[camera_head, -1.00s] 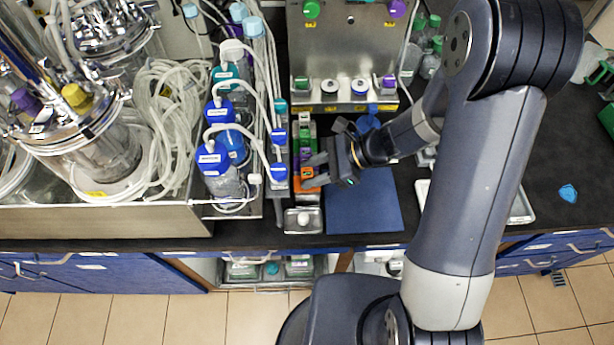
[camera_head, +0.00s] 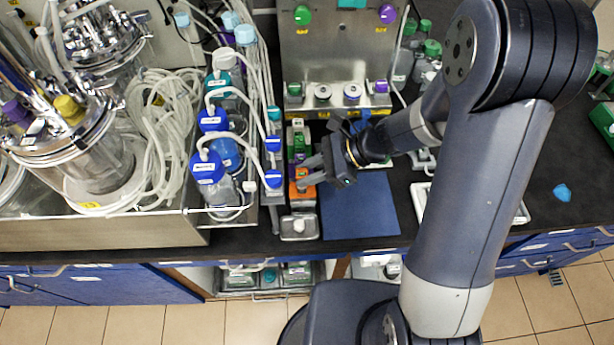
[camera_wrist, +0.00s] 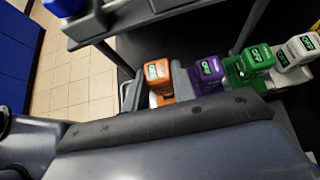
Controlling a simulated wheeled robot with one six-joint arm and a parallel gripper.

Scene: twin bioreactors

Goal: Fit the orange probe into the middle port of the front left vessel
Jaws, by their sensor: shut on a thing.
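The orange probe (camera_head: 301,186) stands at the near end of a row of coloured probes in a narrow rack, left of the blue mat. It also shows in the wrist view with its orange top (camera_wrist: 157,73) beside a purple one. My gripper (camera_head: 312,171) reaches in from the right, its fingers at the orange probe and shut on it. The probe is still in the row and its lower part is hidden. The nearer glass vessel (camera_head: 95,165) at the left has a metal lid with purple and yellow plugs. I cannot make out its middle port.
Blue-capped bottles (camera_head: 208,168) with tubes stand close left of the rack. Coiled tubing (camera_head: 165,125) lies beside the vessel, inside a metal tray (camera_head: 110,231). A metal control unit (camera_head: 340,50) stands behind. The blue mat (camera_head: 365,215) is bare at the right.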

